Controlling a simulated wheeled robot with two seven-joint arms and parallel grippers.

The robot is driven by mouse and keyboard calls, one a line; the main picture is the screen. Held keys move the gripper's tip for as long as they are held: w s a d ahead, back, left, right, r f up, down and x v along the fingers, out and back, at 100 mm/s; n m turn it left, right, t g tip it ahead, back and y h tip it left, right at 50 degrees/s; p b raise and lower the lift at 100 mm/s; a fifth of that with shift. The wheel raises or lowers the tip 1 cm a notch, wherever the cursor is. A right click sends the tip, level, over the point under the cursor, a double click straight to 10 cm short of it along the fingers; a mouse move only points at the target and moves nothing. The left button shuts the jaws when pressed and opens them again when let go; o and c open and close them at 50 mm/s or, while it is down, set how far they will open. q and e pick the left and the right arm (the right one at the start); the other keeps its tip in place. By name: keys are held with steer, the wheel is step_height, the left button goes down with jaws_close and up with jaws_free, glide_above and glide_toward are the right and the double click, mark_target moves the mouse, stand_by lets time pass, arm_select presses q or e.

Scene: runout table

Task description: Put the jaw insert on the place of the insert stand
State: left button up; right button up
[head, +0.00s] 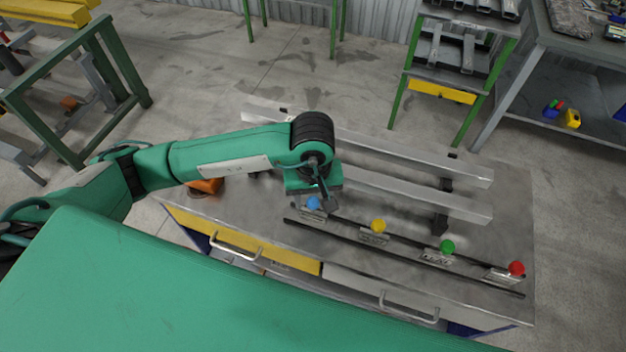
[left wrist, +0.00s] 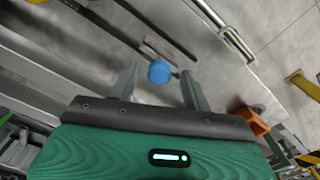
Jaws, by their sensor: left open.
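Several small grey pieces with coloured ball knobs stand in a row by dark rails (head: 405,266) on the grey table. The knobs are blue (head: 313,203), yellow (head: 378,226), green (head: 447,246) and red (head: 516,268). I cannot tell which piece is the jaw insert or which part is the insert stand. My left gripper (head: 322,204) is open over the blue-knobbed piece and partly hides it. In the left wrist view, the blue knob (left wrist: 160,71) shows between the fingertips of the left gripper (left wrist: 159,73), with no visible grip. My right gripper is not in view.
Long metal bars (head: 400,195) lie behind the row. An orange object (head: 205,186) is on the table left of my gripper; it also shows in the left wrist view (left wrist: 250,122). The table front has drawers with handles (head: 408,308). A green-legged rack (head: 440,90) stands behind.

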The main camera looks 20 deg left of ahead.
arm_select(q)
step_height(320, 180, up, 9)
steer(key=b, duration=0.2)
steer(key=shift+f+b, duration=0.2)
steer(key=shift+b, duration=0.1)
stand_by(0.3)
